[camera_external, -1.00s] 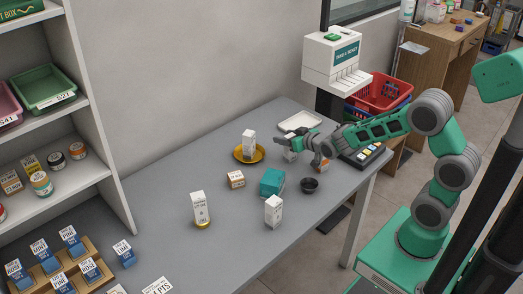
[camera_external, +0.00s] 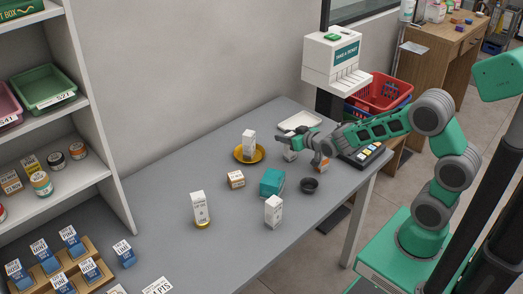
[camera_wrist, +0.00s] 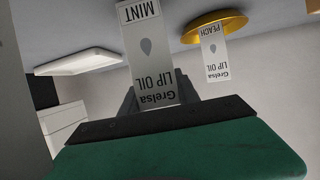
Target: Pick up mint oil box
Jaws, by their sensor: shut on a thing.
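The mint oil box is a tall white carton marked "Grelsa LIP OIL MINT". It fills the middle of the wrist view (camera_wrist: 150,55), where its lettering appears upside down. In the external view the box (camera_external: 290,154) is partly hidden under my gripper (camera_external: 289,142), near the table's far right part. My gripper is shut on the box, with the dark fingers around it in the wrist view (camera_wrist: 153,98). I cannot tell whether its base touches the table.
A peach lip oil box (camera_external: 249,141) stands on a yellow dish (camera_external: 260,158) to the left. A white tray (camera_external: 299,121) lies behind. A teal box (camera_external: 271,182), a dark bowl (camera_external: 310,185) and a white carton (camera_external: 273,211) stand in front. A keypad device (camera_external: 369,156) is at the right.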

